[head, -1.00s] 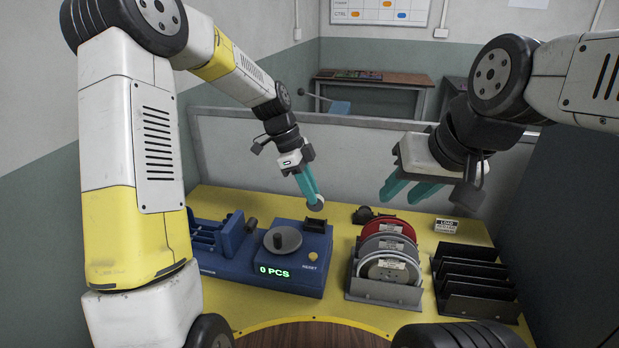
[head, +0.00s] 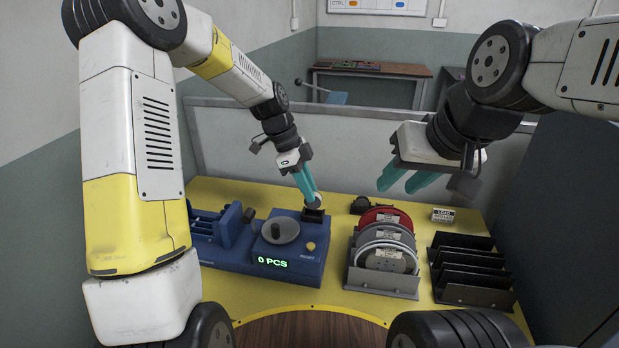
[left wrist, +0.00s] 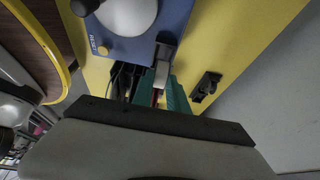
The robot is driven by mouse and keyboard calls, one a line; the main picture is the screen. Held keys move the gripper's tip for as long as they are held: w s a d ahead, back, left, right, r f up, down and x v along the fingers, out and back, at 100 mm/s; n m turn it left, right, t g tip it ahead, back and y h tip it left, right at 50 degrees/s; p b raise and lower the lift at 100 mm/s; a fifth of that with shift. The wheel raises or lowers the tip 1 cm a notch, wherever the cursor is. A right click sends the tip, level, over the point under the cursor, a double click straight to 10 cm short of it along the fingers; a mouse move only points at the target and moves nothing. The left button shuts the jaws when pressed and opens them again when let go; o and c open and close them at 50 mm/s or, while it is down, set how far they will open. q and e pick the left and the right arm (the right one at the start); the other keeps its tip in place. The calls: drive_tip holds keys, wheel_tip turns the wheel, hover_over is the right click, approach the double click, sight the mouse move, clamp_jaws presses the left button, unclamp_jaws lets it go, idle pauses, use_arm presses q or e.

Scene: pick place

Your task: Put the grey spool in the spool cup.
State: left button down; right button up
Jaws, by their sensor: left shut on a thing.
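My left gripper (head: 308,188) is shut on the grey spool (head: 315,201), a small light disc at its teal fingertips. The spool is right at the small black spool cup (head: 313,217) on the back right corner of the blue machine; I cannot tell whether it is inside the cup or just over it. In the left wrist view the spool (left wrist: 161,72) is a pale patch between the fingers, beside the blue machine's edge, partly hidden. My right gripper (head: 405,185) is open and empty, in the air above the reel rack.
The blue machine (head: 290,268) has a grey dish (head: 280,230) and reads "0 PCS". To its right stand a rack with red and grey reels (head: 386,258) and an empty black slotted rack (head: 470,275). A grey partition (head: 350,160) closes off the back of the yellow table.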

sight(309, 205)
use_arm(q)
drive_tip(key=shift+f, duration=0.65)
drive_tip(key=shift+f, duration=0.5)
drive_tip(key=shift+f, duration=0.35)
drive_tip(key=c, duration=0.9)
unclamp_jaws()
drive_tip(key=shift+r, duration=0.1)
